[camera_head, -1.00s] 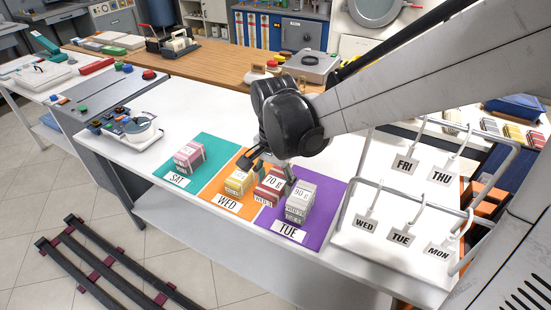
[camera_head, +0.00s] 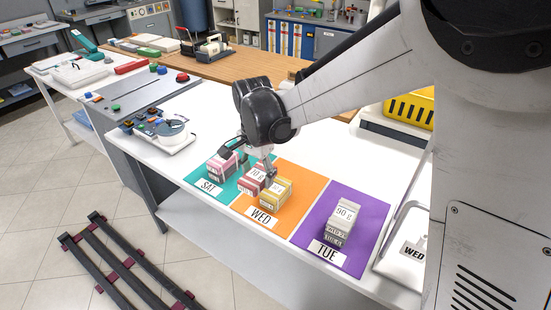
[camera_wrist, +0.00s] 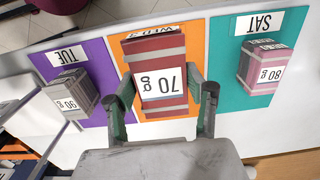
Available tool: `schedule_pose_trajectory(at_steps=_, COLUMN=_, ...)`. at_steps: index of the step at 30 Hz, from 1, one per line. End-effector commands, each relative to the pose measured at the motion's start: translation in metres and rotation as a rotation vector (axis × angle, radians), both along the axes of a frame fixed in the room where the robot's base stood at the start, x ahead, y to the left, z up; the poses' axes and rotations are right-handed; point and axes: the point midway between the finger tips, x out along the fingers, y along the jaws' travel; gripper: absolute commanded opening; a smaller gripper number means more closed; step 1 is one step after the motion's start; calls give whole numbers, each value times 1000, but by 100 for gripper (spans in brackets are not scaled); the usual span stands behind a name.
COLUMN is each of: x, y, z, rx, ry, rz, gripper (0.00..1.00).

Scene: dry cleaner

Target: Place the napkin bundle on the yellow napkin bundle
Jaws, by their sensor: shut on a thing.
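My gripper (camera_head: 249,165) is shut on a red banded napkin bundle (camera_head: 251,181) with a white "70 g" label. In the wrist view the red bundle (camera_wrist: 160,82) sits between both fingers, against the orange mat. The yellow napkin bundle (camera_head: 275,194) stands on the orange WED mat (camera_head: 298,180). In the head view the held bundle shows just left of the yellow one, partly behind the fingers. I cannot tell the gap between them. The yellow bundle is not visible in the wrist view, where the red one fills the middle.
A pink bundle (camera_head: 218,168) stands on the teal SAT mat (camera_head: 203,183), close left of my gripper. A grey "90 g" bundle (camera_head: 343,220) stands on the purple TUE mat (camera_head: 368,215). A white tag rack (camera_head: 400,262) is at the right. White tabletop behind the mats is clear.

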Motion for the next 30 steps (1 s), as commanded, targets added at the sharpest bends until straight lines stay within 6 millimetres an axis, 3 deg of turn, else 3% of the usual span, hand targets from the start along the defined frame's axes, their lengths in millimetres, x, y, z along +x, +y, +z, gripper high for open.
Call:
schedule_pose_trajectory(at_steps=6, x=35, y=-29, z=-27, rx=0, ry=0, rz=-4, gripper=21)
schedule_pose_trajectory(at_steps=12, x=57, y=-48, z=-44, rx=0, ry=0, rz=-3, gripper=21)
schedule_pose_trajectory(at_steps=19, x=62, y=-52, z=-53, rx=0, ry=0, rz=1, gripper=21)
schedule_pose_trajectory(at_steps=27, x=62, y=-52, z=-87, rx=0, ry=0, rz=0, gripper=21)
schedule_pose_trajectory(at_steps=30, x=62, y=-52, z=-89, rx=0, ry=0, rz=0, gripper=21)
